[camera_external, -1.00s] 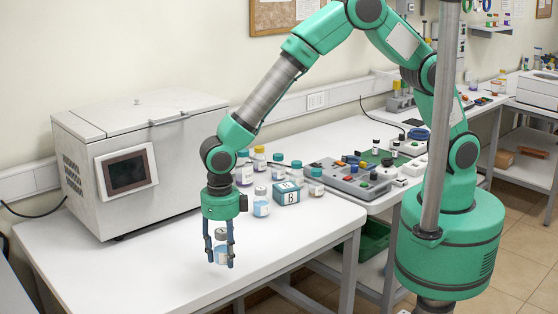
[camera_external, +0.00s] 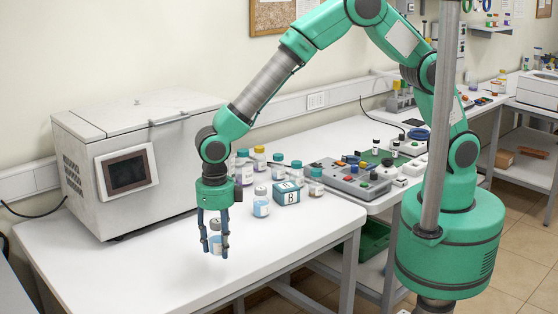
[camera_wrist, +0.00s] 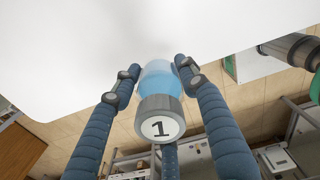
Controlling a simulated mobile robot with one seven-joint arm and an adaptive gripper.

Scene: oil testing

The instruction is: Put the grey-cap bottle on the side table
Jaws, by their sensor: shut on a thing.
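My gripper (camera_external: 215,238) is shut on a small bottle with a grey cap and pale blue contents (camera_external: 215,246). The bottle is upright between the fingers, over the front part of the white table (camera_external: 130,262). In the wrist view, the grey cap (camera_wrist: 160,124) bears the number 1 and the blue body (camera_wrist: 160,82) lies between the fingertips (camera_wrist: 155,72). I cannot tell whether the bottle's base touches the table or hangs just above it.
A second bottle with blue contents (camera_external: 261,204) stands behind and right of my gripper. A box marked B (camera_external: 286,193) and several capped bottles stand behind it. A large grey machine (camera_external: 150,160) fills the table's back left. The front left table surface is clear.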

